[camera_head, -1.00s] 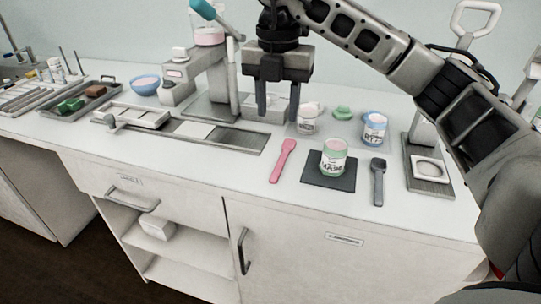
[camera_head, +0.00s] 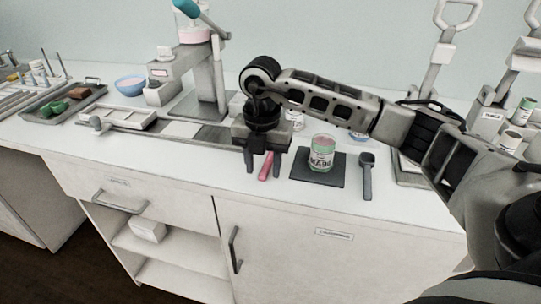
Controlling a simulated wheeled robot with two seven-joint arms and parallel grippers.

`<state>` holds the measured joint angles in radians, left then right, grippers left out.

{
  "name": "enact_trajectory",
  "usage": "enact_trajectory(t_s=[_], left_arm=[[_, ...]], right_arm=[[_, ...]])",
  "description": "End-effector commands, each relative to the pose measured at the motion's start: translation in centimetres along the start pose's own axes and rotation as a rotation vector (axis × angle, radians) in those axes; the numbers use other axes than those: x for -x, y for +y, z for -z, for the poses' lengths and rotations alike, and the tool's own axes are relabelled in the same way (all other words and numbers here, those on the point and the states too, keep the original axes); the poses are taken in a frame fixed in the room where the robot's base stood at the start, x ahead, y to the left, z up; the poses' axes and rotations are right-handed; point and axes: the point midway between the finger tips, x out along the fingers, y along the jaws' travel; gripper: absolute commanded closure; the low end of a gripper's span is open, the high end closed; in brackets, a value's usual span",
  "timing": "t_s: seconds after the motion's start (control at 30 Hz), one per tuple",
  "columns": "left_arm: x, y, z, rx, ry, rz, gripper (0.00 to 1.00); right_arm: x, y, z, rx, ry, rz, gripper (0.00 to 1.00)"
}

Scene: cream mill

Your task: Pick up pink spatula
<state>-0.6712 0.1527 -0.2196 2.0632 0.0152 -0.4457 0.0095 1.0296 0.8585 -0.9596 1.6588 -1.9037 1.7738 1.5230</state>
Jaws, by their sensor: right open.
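The pink spatula (camera_head: 266,168) lies on the white counter, left of the dark square mat. Its lower part shows between the fingers of my right gripper (camera_head: 263,168); the rest is hidden behind the gripper. My right gripper is open, points down over the spatula and holds nothing. I cannot tell how high the fingertips are above the counter. My left gripper is not in view.
A jar (camera_head: 321,152) with a green-and-white label stands on the dark mat (camera_head: 318,181), close to the right of the gripper. A mill-like machine (camera_head: 205,85) stands behind left. The counter's front edge is near.

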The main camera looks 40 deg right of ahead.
Motion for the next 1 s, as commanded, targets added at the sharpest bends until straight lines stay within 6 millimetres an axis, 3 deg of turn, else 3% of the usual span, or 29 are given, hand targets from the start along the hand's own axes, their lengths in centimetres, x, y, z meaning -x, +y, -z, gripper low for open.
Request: enact_trajectory(t_s=[0.33,0.47,0.5,0.83,1.0], left_arm=[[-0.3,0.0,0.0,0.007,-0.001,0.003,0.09],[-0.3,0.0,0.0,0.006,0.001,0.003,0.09],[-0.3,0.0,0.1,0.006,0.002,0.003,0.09],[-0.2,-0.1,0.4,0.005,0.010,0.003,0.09],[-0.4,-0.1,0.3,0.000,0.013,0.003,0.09]], right_arm=[[-0.9,0.0,0.0,0.000,-0.001,-0.001,0.60],[-0.9,0.0,0.0,0.000,-0.001,0.000,0.96],[-0.9,0.0,0.0,0.000,-0.001,0.000,1.00],[-0.7,0.0,0.0,0.000,-0.001,-0.001,1.00],[0.3,0.1,0.0,0.001,-0.001,-0.003,1.00]])
